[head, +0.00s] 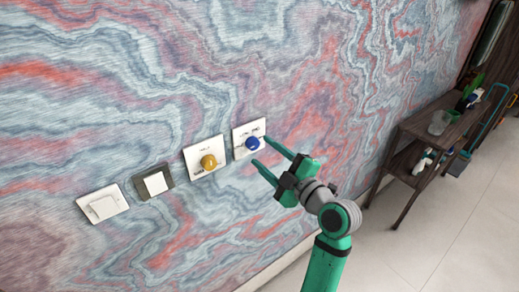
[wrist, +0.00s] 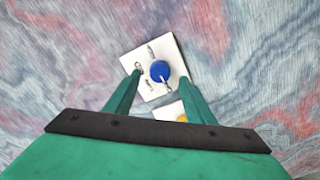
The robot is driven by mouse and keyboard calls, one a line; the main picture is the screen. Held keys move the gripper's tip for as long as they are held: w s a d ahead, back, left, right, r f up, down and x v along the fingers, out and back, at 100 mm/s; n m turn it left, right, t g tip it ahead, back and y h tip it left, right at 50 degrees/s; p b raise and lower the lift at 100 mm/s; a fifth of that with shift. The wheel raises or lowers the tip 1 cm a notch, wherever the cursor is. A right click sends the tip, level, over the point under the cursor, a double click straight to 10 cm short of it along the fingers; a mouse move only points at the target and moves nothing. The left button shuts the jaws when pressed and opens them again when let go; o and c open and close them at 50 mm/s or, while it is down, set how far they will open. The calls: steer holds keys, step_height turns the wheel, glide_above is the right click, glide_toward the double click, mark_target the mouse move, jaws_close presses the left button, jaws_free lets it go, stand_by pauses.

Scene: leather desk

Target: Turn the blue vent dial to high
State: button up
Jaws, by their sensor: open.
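The blue vent dial (head: 252,143) sits on a white square plate (head: 238,134) on the wall, at the right end of a row of wall fittings. In the wrist view the blue dial (wrist: 160,71) shows between and just beyond my fingertips, with small dark marks around it on the plate (wrist: 150,50) that are too small to read. A light pointer mark shows at the dial's lower edge. My gripper (head: 262,152) is open and empty, its green fingers pointing at the plate, one on each side of the dial. I cannot tell whether the fingertips touch the plate.
A yellow dial (head: 208,162) on a white plate is close to the left; part of it shows in the wrist view (wrist: 182,118). Further left are a dark-framed switch (head: 154,183) and a white switch (head: 103,207). A dark wooden table (head: 425,128) with several items stands far right.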

mark_target(256, 146)
steer(key=shift+x, duration=1.55)
steer(key=c, duration=1.1)
steer(key=shift+o, duration=0.2)
